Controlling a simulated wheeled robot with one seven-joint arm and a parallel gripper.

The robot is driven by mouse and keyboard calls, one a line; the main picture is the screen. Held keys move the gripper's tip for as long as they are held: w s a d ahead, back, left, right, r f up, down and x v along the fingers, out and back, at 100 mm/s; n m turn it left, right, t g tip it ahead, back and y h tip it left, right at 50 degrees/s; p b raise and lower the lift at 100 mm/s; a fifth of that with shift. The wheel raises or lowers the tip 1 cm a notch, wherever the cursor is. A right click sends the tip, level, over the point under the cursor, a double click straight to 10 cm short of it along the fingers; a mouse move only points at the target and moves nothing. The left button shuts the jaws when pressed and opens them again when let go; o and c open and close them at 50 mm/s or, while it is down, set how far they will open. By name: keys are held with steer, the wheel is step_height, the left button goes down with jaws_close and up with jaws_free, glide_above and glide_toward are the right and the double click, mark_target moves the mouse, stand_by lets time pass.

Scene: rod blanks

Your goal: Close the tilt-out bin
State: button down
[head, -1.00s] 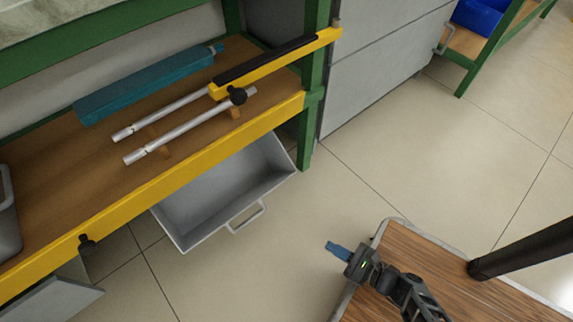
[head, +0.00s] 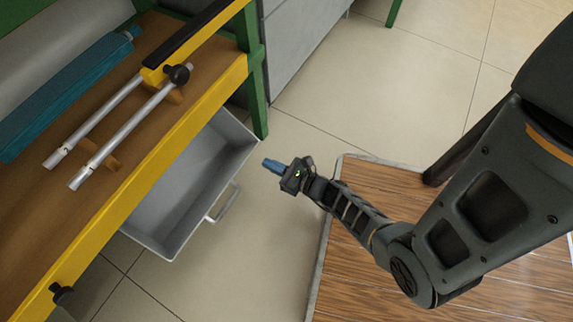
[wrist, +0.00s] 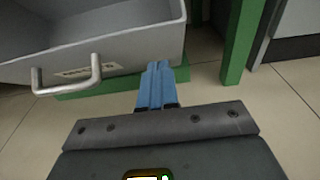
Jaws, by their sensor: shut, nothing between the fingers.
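The tilt-out bin (head: 185,190) is a grey, open-topped box tilted out below the yellow front edge of the workbench. Its bar handle (head: 223,203) is on the front face. In the wrist view the bin's front panel (wrist: 130,58) fills the upper left, with the handle (wrist: 66,76) at left beside a label. My gripper (head: 267,162) has blue fingers, shut and empty. It is to the right of the bin in the head view, apart from the handle. In the wrist view the fingertips (wrist: 157,68) point toward the right end of the bin front; whether they touch it I cannot tell.
A green bench leg (head: 254,75) stands just behind the bin's right side. Two metal rods (head: 120,130) and a teal bar (head: 65,95) lie on the wooden bench. A wood-topped surface (head: 375,190) is under my arm.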

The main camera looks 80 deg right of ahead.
steer(key=shift+w+d+r, duration=0.2)
steer(key=shift+w+r, duration=0.45)
steer(key=shift+w, duration=0.05)
steer(key=shift+w+d+r, duration=0.2)
steer(key=shift+w+r, duration=0.4)
steer(key=shift+w, duration=0.05)
steer(key=shift+r, duration=0.15)
step_height(320, 180, up, 5)
steer(key=g+y+p, duration=0.1)
steer(key=g+p, duration=0.3)
steer(key=p, duration=0.8)
glide_above(247, 151)
steer(key=shift+s+a, duration=0.1)
steer(key=shift+a, duration=0.05)
steer(key=shift+w+d+g+p, duration=0.3)
steer(key=shift+w+p, duration=0.35)
steer(key=shift+w, duration=0.25)
steer(key=shift+w+d+r, duration=0.15)
steer(key=shift+w, duration=0.35)
steer(key=shift+w+d+r, duration=0.1)
steer(key=shift+w, duration=0.4)
steer(key=shift+s, duration=0.1)
